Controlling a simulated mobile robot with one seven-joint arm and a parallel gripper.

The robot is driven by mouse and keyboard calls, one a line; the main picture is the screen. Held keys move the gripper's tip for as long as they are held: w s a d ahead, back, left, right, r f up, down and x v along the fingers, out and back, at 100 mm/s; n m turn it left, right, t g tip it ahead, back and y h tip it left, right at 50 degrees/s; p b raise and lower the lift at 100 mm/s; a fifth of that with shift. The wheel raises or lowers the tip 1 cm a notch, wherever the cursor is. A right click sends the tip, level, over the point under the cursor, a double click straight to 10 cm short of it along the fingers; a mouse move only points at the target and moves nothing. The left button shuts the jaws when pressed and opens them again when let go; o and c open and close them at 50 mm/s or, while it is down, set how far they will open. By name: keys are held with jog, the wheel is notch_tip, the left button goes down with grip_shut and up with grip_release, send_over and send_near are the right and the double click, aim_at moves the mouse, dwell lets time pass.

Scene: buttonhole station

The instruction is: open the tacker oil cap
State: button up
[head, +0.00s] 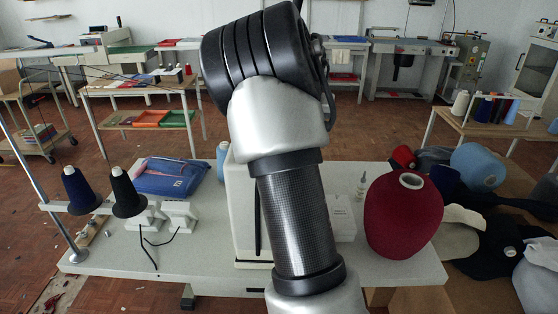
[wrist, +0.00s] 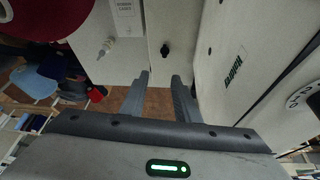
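The tacker (head: 240,220) is a cream machine on the grey table, largely hidden behind my arm in the head view. In the wrist view its pale body (wrist: 230,60) fills the upper right. A small black knob-like part (wrist: 164,50), which looks like the oil cap, sits on a pale surface just beyond my fingertips. My gripper (wrist: 161,76) is open, with its two grey fingers apart and nothing between them. The cap lies roughly in line with the gap, apart from the fingers. My gripper is not visible in the head view.
A small bottle (head: 361,186), a white box (head: 341,218) and a large dark red cone (head: 404,215) stand right of my arm. Two dark thread cones (head: 127,193) and a blue folded cloth (head: 170,177) are on the left.

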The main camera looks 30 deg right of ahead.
jog(key=x, duration=0.6)
jog(key=a+x, duration=0.1)
jog(key=x, duration=0.4)
jog(key=b+x, duration=0.1)
jog(key=x, duration=0.5)
jog(key=shift+w+a+f, duration=0.1)
jog(key=shift+w+f, duration=0.1)
jog(key=shift+f, duration=0.25)
grip_shut()
